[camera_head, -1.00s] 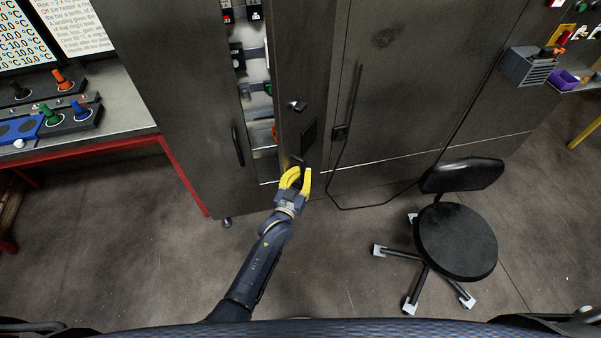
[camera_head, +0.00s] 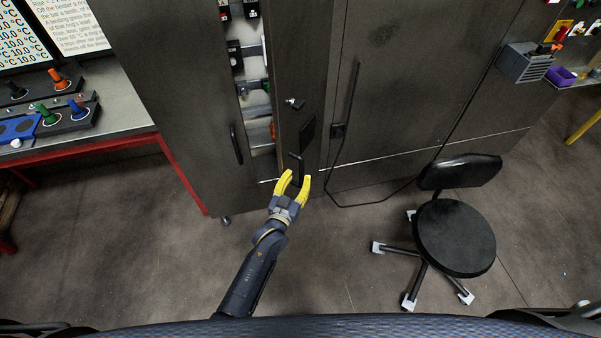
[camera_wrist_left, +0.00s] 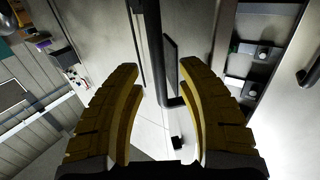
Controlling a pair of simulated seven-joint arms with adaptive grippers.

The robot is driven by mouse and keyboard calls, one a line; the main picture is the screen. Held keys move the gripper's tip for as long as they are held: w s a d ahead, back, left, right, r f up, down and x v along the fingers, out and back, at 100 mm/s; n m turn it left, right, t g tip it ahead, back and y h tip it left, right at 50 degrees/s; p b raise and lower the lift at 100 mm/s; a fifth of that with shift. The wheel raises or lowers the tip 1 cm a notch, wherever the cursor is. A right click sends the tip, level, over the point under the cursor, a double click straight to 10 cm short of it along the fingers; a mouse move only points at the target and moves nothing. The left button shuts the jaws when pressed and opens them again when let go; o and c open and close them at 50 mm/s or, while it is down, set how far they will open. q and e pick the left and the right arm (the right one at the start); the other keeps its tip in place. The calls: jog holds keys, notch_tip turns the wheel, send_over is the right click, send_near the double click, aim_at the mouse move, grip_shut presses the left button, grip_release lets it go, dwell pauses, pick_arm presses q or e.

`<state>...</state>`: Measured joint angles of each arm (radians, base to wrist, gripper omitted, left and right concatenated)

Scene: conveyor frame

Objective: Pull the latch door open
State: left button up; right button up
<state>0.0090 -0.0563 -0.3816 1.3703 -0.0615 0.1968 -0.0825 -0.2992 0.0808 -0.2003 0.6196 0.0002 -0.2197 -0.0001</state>
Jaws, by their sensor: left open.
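The dark grey latch door (camera_head: 304,75) of the tall cabinet stands ajar, with the cabinet's inside showing in a gap along its left edge. My right gripper is not in view.
The left cabinet door (camera_head: 170,90) has its own black handle (camera_head: 236,144). A red-edged control bench (camera_head: 110,130) stands at the left. A black swivel chair (camera_head: 453,238) stands at the right.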

pick_arm(q)
jog(key=v, duration=0.8)
jog(key=shift+s, duration=0.35)
jog(key=shift+a, duration=0.15)
